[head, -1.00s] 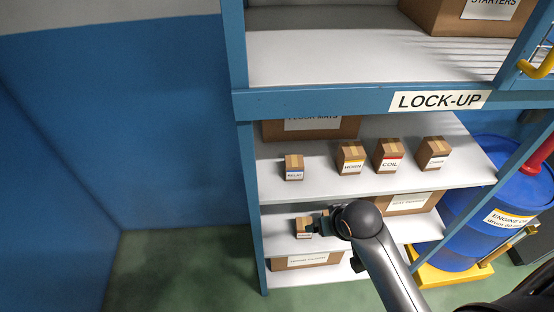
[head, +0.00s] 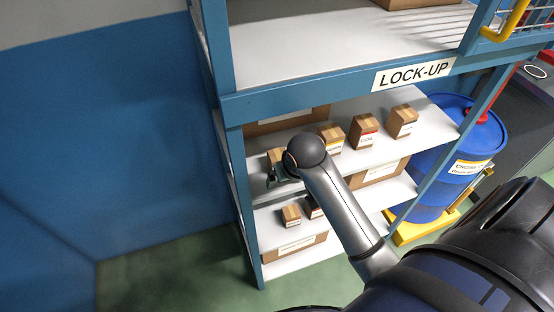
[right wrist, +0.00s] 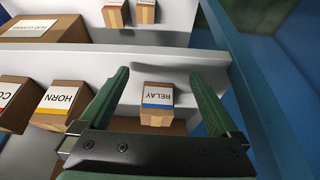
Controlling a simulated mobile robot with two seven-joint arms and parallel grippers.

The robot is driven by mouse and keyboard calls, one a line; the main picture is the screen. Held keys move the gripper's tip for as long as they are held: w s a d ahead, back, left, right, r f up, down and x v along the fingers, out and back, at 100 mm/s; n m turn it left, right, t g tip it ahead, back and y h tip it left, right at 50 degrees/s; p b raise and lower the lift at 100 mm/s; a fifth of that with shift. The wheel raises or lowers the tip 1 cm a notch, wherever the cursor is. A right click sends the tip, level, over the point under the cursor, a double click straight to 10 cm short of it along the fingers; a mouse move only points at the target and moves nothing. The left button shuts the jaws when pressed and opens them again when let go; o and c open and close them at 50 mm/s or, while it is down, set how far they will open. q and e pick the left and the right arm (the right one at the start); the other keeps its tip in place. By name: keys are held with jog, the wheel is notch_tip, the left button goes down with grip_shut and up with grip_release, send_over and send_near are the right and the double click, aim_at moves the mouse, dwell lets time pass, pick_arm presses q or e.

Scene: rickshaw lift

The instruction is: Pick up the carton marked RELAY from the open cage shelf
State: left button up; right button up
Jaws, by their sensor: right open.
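The RELAY carton (right wrist: 157,105) is a small brown box with a blue-striped white label. It stands on the white middle shelf (head: 350,155) of the blue cage. In the right wrist view it appears between the two green fingers of my open right gripper (right wrist: 158,76), with a gap visible on each side. In the head view my right gripper (head: 283,174) is in front of the carton (head: 275,156) and my wrist hides most of it. How deep the fingers reach around it is unclear. My left gripper is out of view.
The HORN carton (head: 330,138), COIL carton (head: 363,131) and another small carton (head: 403,121) stand to the right on the same shelf. A large carton (head: 290,118) is behind. The cage's blue left post (head: 240,190) is close by. A blue drum (head: 440,180) stands right.

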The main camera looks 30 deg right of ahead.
aim_at(279, 155)
jog(key=shift+w+d, duration=0.2)
jog(key=shift+w, duration=0.55)
jog(key=shift+w+d, duration=0.2)
jog(key=shift+w, duration=0.5)
jog(key=w, duration=0.1)
jog(key=w+d, duration=0.1)
jog(key=w, duration=0.2)
jog(key=shift+w+d+f, duration=0.15)
jog(key=shift+w+f, duration=0.05)
jog(key=shift+f, duration=0.2)
jog(key=shift+w+f, duration=0.1)
jog(key=shift+f, duration=0.05)
jog(key=shift+c, duration=0.3)
jog(key=c, duration=1.4)
jog(key=shift+c, duration=0.2)
